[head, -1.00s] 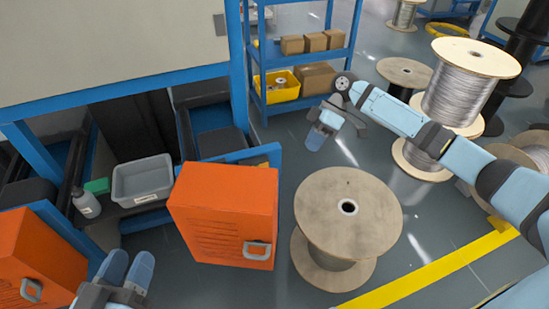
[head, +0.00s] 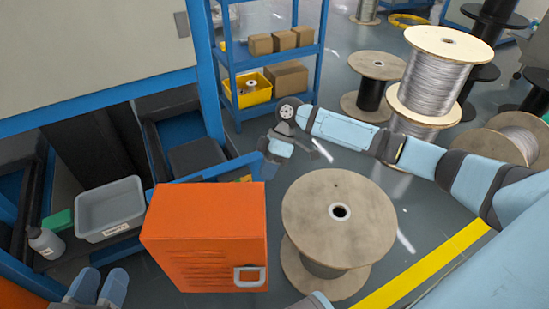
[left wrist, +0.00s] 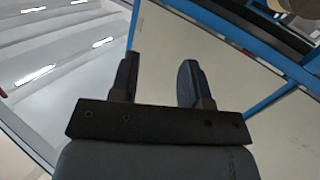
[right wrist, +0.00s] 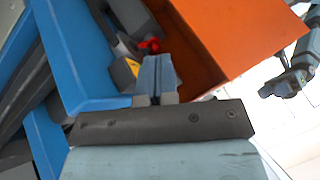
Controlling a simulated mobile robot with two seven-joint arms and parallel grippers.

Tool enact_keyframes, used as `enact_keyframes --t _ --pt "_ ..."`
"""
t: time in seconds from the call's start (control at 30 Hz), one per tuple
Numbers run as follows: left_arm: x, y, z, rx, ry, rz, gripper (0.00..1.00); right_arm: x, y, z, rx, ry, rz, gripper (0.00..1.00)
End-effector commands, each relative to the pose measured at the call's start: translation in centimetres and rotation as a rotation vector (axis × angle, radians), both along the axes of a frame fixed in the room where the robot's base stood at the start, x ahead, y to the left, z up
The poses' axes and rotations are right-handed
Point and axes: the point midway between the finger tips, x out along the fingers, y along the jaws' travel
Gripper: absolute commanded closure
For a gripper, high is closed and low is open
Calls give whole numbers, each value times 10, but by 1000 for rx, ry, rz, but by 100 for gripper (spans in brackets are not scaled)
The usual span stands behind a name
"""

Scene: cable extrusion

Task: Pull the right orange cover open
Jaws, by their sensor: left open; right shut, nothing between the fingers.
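The right orange cover (head: 205,230) is a box-like orange panel with slots and a grey handle (head: 250,275) low on its front. My right gripper (head: 271,165) is at the cover's far right corner, beyond its top edge, shut and empty. In the right wrist view, its closed fingertips (right wrist: 157,72) are beside the cover's orange inner side (right wrist: 190,55); I cannot tell whether they touch. My left gripper (head: 98,286) is at the lower left of the head view, left of the cover. Its fingers stand apart and empty in the left wrist view (left wrist: 158,85).
A wooden spool (head: 338,215) stands close to the right of the cover. A blue frame (head: 225,168) runs behind it. A grey bin (head: 110,208) and a bottle (head: 45,242) are on the left. Another orange cover (head: 20,293) is cut off at lower left.

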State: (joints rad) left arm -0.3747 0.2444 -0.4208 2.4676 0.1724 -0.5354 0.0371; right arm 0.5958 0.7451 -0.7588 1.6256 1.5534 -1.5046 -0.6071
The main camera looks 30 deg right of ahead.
Motion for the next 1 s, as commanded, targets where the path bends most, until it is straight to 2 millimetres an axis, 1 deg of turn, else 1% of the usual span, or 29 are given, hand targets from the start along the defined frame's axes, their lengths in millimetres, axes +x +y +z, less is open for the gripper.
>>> enact_keyframes --t 0.03,0.1,0.2,0.3,0.77,1.0 --pt "3 1 -3 15 -27 0 57 -7 4 -6 0 -2 1 100" --pt "5 3 -2 32 -55 2 57 -17 9 -5 -1 -2 2 100" --pt "8 4 0 48 -87 3 57 -27 15 -3 -1 -1 1 100" --pt "9 6 1 60 -106 4 57 -33 18 -2 -1 -1 0 100" --pt "9 6 4 65 -113 3 57 -35 20 0 -1 0 -4 100" --pt "7 3 16 26 -63 -4 57 -36 26 5 0 2 -43 100"
